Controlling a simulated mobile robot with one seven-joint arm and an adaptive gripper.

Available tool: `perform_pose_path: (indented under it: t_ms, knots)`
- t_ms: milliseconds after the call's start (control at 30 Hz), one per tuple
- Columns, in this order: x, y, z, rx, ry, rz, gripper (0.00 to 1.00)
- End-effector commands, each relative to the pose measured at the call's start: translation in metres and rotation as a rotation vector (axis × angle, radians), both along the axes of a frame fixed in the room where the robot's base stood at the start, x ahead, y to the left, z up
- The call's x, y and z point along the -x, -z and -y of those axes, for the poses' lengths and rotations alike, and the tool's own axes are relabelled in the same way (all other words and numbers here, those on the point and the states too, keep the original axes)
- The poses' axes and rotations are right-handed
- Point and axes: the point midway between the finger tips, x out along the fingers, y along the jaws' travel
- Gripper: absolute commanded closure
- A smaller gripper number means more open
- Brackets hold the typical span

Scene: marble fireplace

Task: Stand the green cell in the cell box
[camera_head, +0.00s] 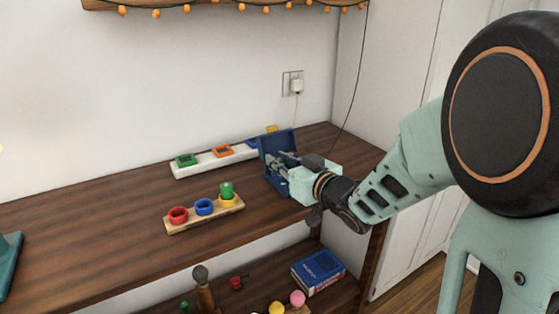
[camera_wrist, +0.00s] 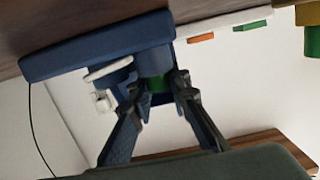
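The cell box (camera_head: 276,143) is dark blue and stands near the right end of the wooden top. It fills the upper part of the wrist view as a blue slab (camera_wrist: 60,58). My gripper (camera_head: 290,163) reaches into it from the right. In the wrist view the fingers of my gripper (camera_wrist: 160,95) are closed to either side of the green cell (camera_wrist: 158,84). Only a green band of it shows, below a blue-grey cylindrical part. A white disc with a blue body sits beside it. How deep the cell sits is hidden.
A wooden tray (camera_head: 181,225) with red, blue and yellow rings holds a green cylinder (camera_head: 227,188). A white strip (camera_head: 199,164) with green and orange square pieces lies behind. A blue book (camera_head: 318,270) lies on the lower shelf.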

Motion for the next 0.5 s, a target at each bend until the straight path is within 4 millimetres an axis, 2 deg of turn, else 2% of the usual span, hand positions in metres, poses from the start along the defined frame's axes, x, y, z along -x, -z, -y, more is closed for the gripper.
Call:
perform_pose_path:
  t_ms: [33, 167, 500]
  knots:
    - [-0.0001, -0.0006, -0.0001, -0.001, 0.0, 0.001, 0.78]
    - [0.0, -0.0006, 0.0, 0.0, 0.0, 0.0, 0.64]
    - [0.0023, -0.0013, 0.002, 0.001, 0.001, 0.001, 0.63]
